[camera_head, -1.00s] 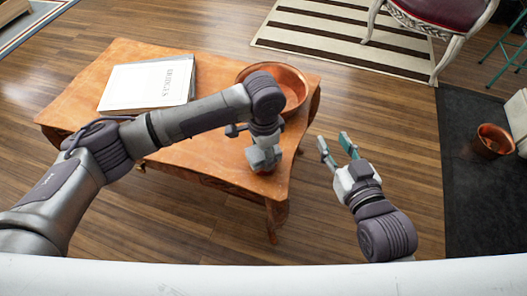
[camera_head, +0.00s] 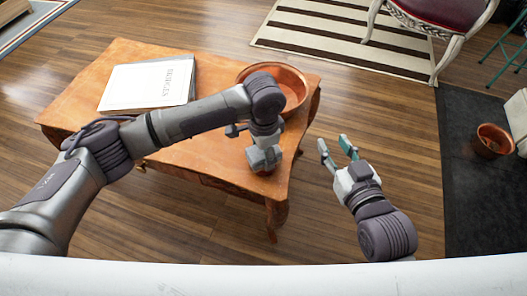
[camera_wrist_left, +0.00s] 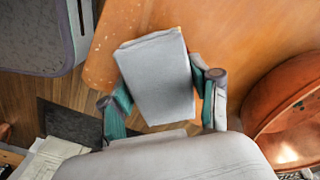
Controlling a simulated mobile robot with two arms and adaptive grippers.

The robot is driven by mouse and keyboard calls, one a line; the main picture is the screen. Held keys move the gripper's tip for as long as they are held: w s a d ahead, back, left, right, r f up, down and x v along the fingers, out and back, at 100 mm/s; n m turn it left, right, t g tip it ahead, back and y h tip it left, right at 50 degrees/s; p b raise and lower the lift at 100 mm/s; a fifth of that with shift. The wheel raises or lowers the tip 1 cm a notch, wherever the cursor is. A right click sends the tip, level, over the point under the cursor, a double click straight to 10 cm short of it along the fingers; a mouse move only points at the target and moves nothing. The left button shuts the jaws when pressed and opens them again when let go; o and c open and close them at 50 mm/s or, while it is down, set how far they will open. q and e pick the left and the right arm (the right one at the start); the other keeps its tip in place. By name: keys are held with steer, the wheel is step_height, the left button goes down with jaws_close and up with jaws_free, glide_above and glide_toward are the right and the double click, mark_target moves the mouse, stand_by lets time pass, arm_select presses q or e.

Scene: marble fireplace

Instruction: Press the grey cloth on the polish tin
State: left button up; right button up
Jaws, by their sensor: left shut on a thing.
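A folded grey cloth (camera_wrist_left: 158,78) is held between the two teal fingers of my left gripper (camera_wrist_left: 163,98) in the left wrist view. In the head view my left gripper (camera_head: 264,160) is low over the front right corner of the wooden table. The polish tin cannot be made out in either view; anything under the cloth is hidden, so I cannot tell if the cloth touches a tin. My right gripper (camera_head: 335,144) is open and empty, its fingers apart, right of the table over the floor.
A copper bowl (camera_head: 299,83) stands at the table's right end, just behind my left gripper; it also shows in the left wrist view (camera_wrist_left: 267,110). A white book (camera_head: 148,84) lies on the wooden table (camera_head: 85,100) at left. A chair and copper pot stand further right.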

arm_select(q)
steer(key=shift+s+f, duration=0.1)
steer(key=shift+f, duration=0.05)
arm_select(e)
steer(key=shift+s+d+f+g+h, duration=0.2)
steer(key=shift+f+g, duration=0.1)
steer(key=shift+f, duration=0.15)
steer(key=shift+s+d+f+g+h, duration=0.1)
steer(key=shift+s+f+g, duration=0.05)
steer(key=shift+f+g, duration=0.2)
stand_by(2.2)
steer(key=shift+f, duration=0.1)
